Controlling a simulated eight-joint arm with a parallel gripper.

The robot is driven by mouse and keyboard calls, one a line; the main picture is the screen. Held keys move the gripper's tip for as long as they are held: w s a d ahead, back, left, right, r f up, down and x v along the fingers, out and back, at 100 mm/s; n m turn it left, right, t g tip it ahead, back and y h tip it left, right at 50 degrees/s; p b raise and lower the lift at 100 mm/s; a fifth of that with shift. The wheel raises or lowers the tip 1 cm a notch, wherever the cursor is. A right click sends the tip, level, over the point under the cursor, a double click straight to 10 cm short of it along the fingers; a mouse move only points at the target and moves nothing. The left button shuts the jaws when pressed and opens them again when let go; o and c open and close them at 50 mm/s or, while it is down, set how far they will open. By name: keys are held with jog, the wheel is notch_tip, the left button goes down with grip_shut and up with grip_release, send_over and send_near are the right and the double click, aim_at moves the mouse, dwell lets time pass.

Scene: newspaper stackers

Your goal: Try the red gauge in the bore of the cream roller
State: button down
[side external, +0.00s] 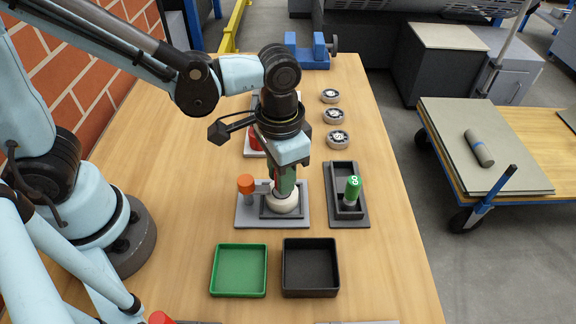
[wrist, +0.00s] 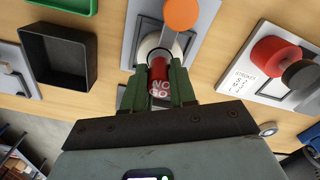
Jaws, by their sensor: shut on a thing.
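My gripper (side external: 284,183) points down over the cream roller (side external: 284,204). In the wrist view its green fingers (wrist: 158,88) are shut on the red gauge (wrist: 160,88), which is marked NO GO. The roller (wrist: 149,44) sits in a dark frame on a grey plate (side external: 247,216), beside an orange knob (side external: 246,182). The gauge's lower end is at the roller's top, over the bore. I cannot tell how far, if at all, it is inside. The fingers mostly hide the gauge in the side view.
A green tray (side external: 240,292) and a black tray (side external: 310,292) lie in front. Several round pale-faced parts, including one (side external: 337,139), and a blue vise (side external: 308,54) are behind.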

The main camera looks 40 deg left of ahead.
jog(key=shift+r, duration=0.15)
jog(key=shift+r, duration=3.35)
jog(key=shift+w, duration=0.1)
